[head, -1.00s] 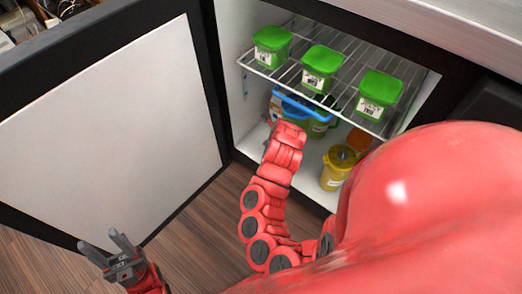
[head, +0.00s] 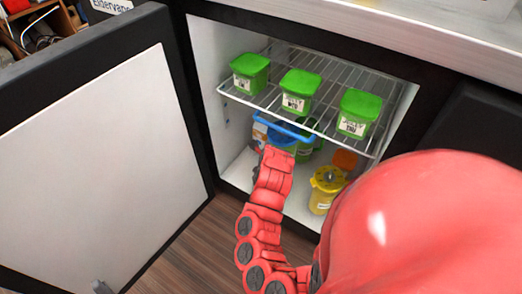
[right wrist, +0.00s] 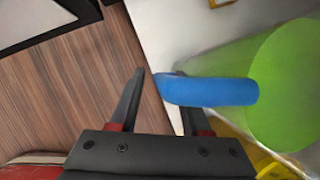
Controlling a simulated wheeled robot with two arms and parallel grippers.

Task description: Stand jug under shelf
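A jug with a blue handle (head: 284,129) stands on the cabinet floor under the wire shelf (head: 262,101); my arm hides part of it. In the right wrist view the blue handle (right wrist: 208,91) crosses my right gripper (right wrist: 157,85) at its right finger, with its end reaching between the spread fingers. The fingers are apart and not closed on it. In the head view my right gripper is mostly hidden by its own wrist.
Green-lidded tubs (head: 250,74), (head: 300,91), (head: 358,113) stand on the shelf. A yellow-lidded jar (head: 326,189) and an orange-lidded item (head: 345,159) are on the cabinet floor to the right. The open door (head: 90,150) stands at the left.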

